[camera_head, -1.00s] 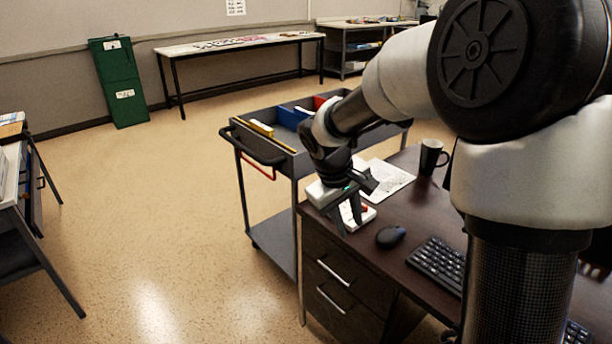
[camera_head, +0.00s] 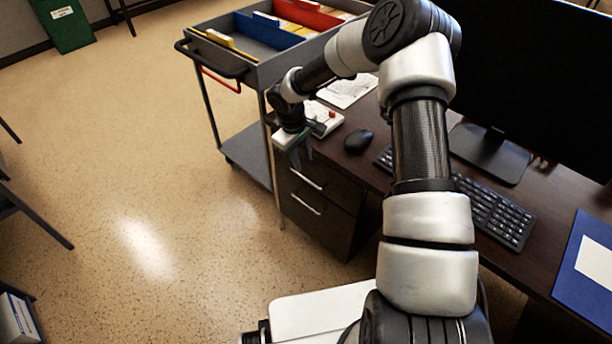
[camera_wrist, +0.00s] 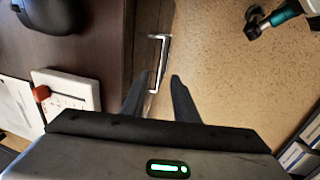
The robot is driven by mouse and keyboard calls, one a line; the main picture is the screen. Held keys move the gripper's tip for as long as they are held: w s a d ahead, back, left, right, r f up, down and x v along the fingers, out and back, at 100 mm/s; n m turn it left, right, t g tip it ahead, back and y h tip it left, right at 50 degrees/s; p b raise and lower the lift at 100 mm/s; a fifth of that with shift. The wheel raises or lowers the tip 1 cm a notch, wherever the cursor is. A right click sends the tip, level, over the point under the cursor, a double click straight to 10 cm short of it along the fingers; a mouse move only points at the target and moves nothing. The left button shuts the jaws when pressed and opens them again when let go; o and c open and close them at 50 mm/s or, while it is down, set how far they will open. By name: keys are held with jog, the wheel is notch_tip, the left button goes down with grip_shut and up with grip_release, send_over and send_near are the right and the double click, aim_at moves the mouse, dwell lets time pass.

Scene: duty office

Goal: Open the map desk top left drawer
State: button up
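The dark wooden desk (camera_head: 345,152) has a drawer stack at its left end. Its upper drawer has a silver bar handle (camera_head: 307,179), and a lower drawer handle (camera_head: 306,203) sits below it. My gripper (camera_head: 300,162) is at the desk's left front edge, just above the upper handle. In the wrist view my gripper (camera_wrist: 157,88) is open, with its two dark fingers apart and empty. A silver handle (camera_wrist: 161,62) lies just beyond the fingertips, roughly in line with the gap between them. I cannot tell whether the fingers touch it. The drawers look shut.
A white device (camera_head: 324,118), a mouse (camera_head: 358,140) and a keyboard (camera_head: 490,208) are on the desk. A grey cart (camera_head: 262,70) with coloured bins stands beside the desk's left end. The floor (camera_head: 150,200) before the drawers is clear.

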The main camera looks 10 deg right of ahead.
aim_at(307, 179)
jog(key=f, duration=0.3)
jog(key=d+f, duration=0.1)
jog(key=f, duration=0.2)
jog(key=w+f+b, duration=0.1)
jog(key=f, duration=0.1)
jog(key=shift+d+f, duration=0.2)
jog(key=shift+f, duration=0.2)
grip_shut()
dwell(0.9)
